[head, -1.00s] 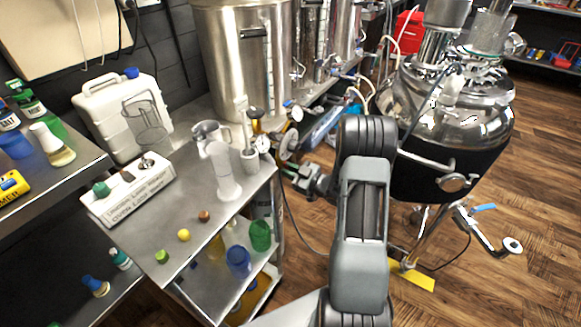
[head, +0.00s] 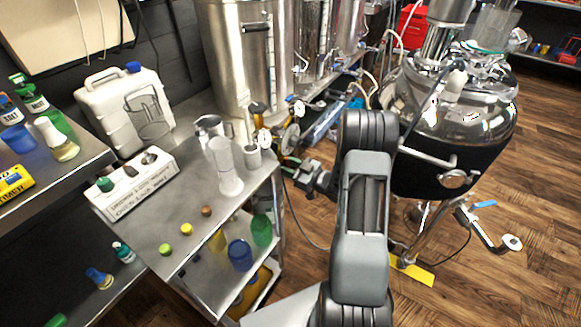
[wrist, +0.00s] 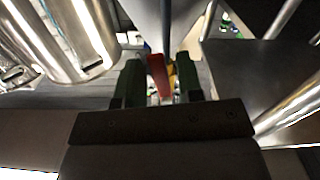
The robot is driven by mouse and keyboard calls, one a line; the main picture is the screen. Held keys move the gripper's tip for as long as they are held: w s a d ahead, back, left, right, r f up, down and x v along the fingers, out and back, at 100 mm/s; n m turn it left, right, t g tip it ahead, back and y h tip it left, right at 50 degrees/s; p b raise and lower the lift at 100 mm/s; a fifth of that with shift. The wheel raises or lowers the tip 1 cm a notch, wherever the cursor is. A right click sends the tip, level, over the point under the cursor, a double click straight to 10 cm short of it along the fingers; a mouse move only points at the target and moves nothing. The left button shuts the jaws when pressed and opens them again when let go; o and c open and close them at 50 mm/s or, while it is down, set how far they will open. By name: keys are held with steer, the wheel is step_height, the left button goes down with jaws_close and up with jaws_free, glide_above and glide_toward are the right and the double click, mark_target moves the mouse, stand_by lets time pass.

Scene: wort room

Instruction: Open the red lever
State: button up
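The red lever (wrist: 157,76) shows in the wrist view as a narrow red bar. It lies between the two dark green fingers of my gripper (wrist: 160,84), with a gap visible on each side. A yellow part shows just behind it on the right. My gripper (head: 286,163) is open in the head view, at the right end of the steel bench near the valves and gauges of the steel vessels. The lever cannot be made out in the head view, and contact with the fingers cannot be seen.
A steel bench (head: 178,232) with glassware, a labelled box (head: 138,190) and small coloured balls is to the left. A large round kettle (head: 455,125) stands to the right. Wood floor is open at lower right.

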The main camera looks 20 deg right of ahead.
steer(key=shift+o, duration=0.5)
steer(key=shift+s+d, duration=0.25)
steer(key=shift+s, duration=0.05)
steer(key=p+v, duration=0.1)
steer(key=v, duration=1.2)
